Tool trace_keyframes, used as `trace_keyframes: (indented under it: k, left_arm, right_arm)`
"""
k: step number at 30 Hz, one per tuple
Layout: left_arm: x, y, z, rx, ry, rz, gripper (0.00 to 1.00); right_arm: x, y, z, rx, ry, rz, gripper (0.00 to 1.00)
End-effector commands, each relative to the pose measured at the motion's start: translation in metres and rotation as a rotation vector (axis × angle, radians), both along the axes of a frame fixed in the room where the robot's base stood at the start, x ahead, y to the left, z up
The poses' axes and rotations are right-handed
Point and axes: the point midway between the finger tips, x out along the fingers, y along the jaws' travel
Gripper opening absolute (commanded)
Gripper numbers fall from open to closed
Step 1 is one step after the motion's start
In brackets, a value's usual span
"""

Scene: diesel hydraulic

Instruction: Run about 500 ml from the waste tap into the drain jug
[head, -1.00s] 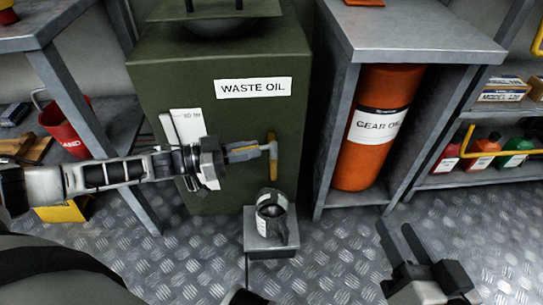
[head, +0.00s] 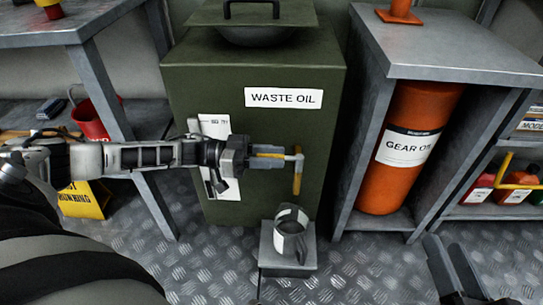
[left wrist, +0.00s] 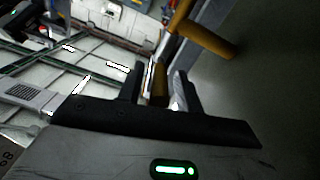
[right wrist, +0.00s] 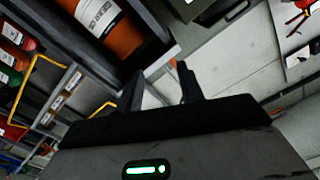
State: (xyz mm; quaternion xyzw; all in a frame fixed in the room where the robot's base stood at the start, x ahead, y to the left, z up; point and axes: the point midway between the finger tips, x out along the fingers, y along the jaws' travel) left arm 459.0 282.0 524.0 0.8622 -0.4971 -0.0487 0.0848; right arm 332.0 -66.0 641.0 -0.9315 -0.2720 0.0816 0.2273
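The waste tap (head: 297,182) is a brass-coloured fitting on the front of the green waste oil tank (head: 255,70). The drain jug (head: 290,243), a grey cup with a pale band, stands upright on a small grey stand (head: 288,267) below the tap. Its contents cannot be made out. My left gripper (head: 275,160) is at the tap from the left. In the left wrist view its fingers (left wrist: 163,88) stand apart on either side of a brass-coloured tap part. My right gripper (head: 452,265) is open and empty, low at the right; its spread fingers show in the right wrist view (right wrist: 162,88).
An orange gear oil cylinder (head: 410,145) stands in a grey shelf unit (head: 385,130) right of the tank. A red bucket (head: 92,122) and yellow floor sign (head: 85,200) are at left. Bare metal floor (head: 370,265) lies between the jug stand and my right gripper.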

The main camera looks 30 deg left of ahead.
Motion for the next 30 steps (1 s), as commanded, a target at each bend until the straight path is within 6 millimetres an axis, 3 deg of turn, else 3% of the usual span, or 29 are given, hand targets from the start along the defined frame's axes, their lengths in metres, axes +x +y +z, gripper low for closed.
trace_keyframes:
  k: [9,14,30]
  left_arm:
    - [0.000,0.001,0.000,0.001,0.001,0.002,0.38]
    - [-0.008,0.014,0.000,0.003,0.004,0.003,0.38]
    - [-0.068,0.118,0.000,0.004,0.002,0.004,0.38]
  right_arm:
    - [-0.001,0.000,-0.002,-0.001,0.007,0.002,0.38]
    - [-0.003,0.001,-0.001,-0.003,0.023,0.006,0.38]
    - [-0.004,-0.001,-0.014,-0.074,0.068,-0.004,0.38]
